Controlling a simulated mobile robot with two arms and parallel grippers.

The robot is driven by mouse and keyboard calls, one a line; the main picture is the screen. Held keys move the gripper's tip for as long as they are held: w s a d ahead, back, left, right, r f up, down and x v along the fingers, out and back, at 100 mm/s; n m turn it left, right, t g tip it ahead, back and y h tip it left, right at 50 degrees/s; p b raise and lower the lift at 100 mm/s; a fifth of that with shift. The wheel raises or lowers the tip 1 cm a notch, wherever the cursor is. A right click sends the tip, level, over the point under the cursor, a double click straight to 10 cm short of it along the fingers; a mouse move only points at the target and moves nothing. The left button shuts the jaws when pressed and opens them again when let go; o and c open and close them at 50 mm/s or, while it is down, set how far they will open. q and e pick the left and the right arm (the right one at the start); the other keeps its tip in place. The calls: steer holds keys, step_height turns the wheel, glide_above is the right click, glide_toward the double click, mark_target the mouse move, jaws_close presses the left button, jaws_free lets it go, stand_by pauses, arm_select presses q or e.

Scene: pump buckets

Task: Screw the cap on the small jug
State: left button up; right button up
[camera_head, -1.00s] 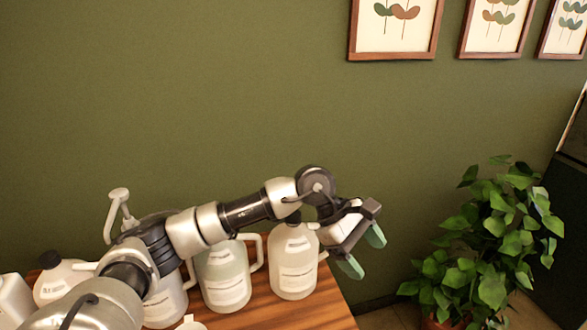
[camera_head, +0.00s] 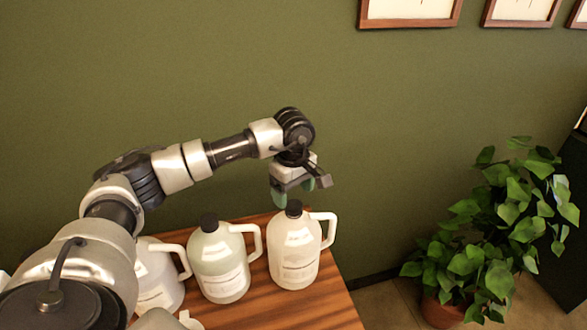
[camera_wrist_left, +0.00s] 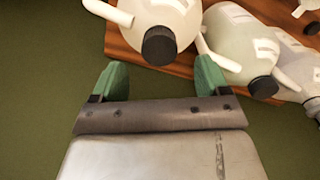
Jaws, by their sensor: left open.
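A translucent white jug (camera_head: 295,258) with a handle and a black cap (camera_head: 293,208) stands upright at the right end of the wooden table. My left gripper (camera_head: 294,191) is open, pointing down just above and behind this cap. In the left wrist view the cap (camera_wrist_left: 159,46) lies between and slightly beyond the green fingertips, which do not visibly grip it. A similar jug (camera_head: 220,270) with a black cap (camera_head: 209,222) stands to its left. I cannot tell which jug is the small one. My right gripper is not in view.
Another jug (camera_head: 160,277) stands further left, partly hidden by my left arm. The wooden table (camera_head: 325,308) ends just right of the jugs. A potted plant (camera_head: 480,240) stands on the floor at right. A green wall (camera_head: 150,80) rises behind the table.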

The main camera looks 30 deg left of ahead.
mark_target(294, 205)
arm_select(q)
step_height(294, 205, down, 3)
steer(key=shift+f+p, duration=0.1)
steer(key=shift+p, duration=0.3)
steer(key=shift+f, duration=0.35)
steer(key=c, duration=0.8)
steer(key=shift+c, duration=0.9)
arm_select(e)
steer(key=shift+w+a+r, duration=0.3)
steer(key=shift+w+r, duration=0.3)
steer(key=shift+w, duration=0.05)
